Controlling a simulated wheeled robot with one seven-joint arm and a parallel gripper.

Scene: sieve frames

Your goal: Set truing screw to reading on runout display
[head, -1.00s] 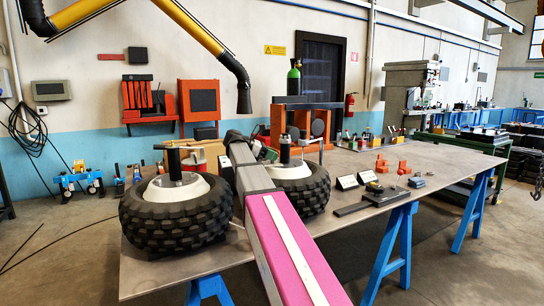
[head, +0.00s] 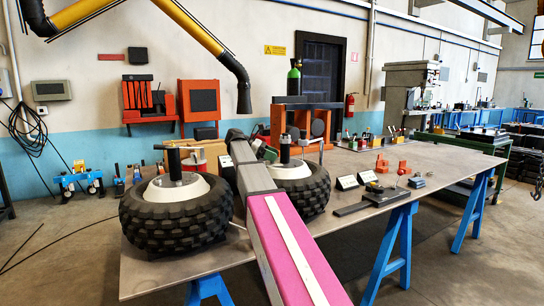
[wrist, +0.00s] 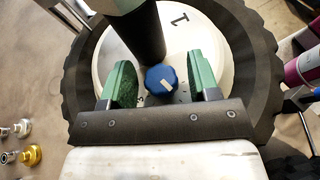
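In the wrist view my gripper (wrist: 158,72) has its two green-padded fingers apart, one on each side of a blue knob (wrist: 161,79). A gap shows between the knob and each finger. The knob has a pale mark on top and sits over the white hub (wrist: 205,38) of a black tyre (wrist: 258,60), beside a dark post (wrist: 138,38). The hub bears a "1". In the head view two tyred wheels, left (head: 175,222) and right (head: 305,192), lie flat on the bench. My arm hides the gripper there.
The grey bench (head: 440,165) carries orange blocks (head: 382,165) and a dark flat fixture (head: 375,196) on the right. The bench's far right is mostly clear.

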